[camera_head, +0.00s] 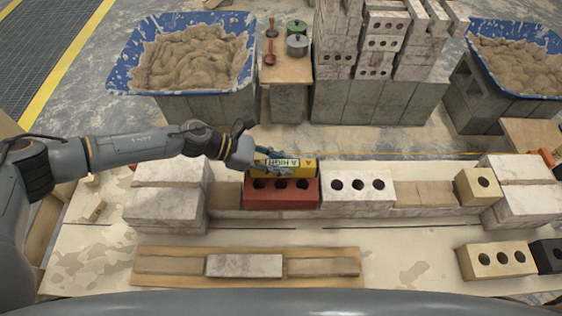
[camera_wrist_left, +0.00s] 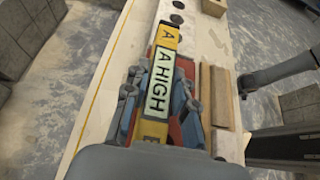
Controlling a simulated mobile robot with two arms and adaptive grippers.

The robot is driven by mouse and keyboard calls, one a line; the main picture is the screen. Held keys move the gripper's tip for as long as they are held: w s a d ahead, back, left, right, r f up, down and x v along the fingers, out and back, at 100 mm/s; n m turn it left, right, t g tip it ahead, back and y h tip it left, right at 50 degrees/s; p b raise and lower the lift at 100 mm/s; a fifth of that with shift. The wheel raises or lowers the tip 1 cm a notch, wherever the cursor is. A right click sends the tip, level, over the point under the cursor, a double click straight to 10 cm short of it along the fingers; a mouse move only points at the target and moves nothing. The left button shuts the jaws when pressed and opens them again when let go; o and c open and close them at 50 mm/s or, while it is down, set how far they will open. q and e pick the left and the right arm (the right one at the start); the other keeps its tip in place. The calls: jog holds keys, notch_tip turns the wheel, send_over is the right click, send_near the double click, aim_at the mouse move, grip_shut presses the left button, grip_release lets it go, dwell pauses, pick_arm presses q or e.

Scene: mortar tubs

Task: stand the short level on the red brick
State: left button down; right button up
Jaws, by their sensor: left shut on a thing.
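In the head view the level lies lengthwise over the back part of the red brick (camera_head: 282,197), whose front face and holes show. I cannot tell whether the level touches the brick or is held just above it. In the left wrist view the level (camera_wrist_left: 158,85) runs between the fingers, and only bits of red show beside it.
A white brick with holes (camera_head: 357,190) sits right of the red one in the same row. Stacked pale blocks (camera_head: 165,205) stand at the left end. A wooden board (camera_head: 240,281) with bricks lies in front. Blue mortar tubs (camera_head: 127,73) and a brick stack (camera_head: 382,50) stand behind.

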pick_arm(q)
jog(key=shift+f+b, duration=0.3)
jog(key=shift+f, duration=0.1)
jog(key=c, duration=1)
grip_release()
jog(key=v, duration=1.2)
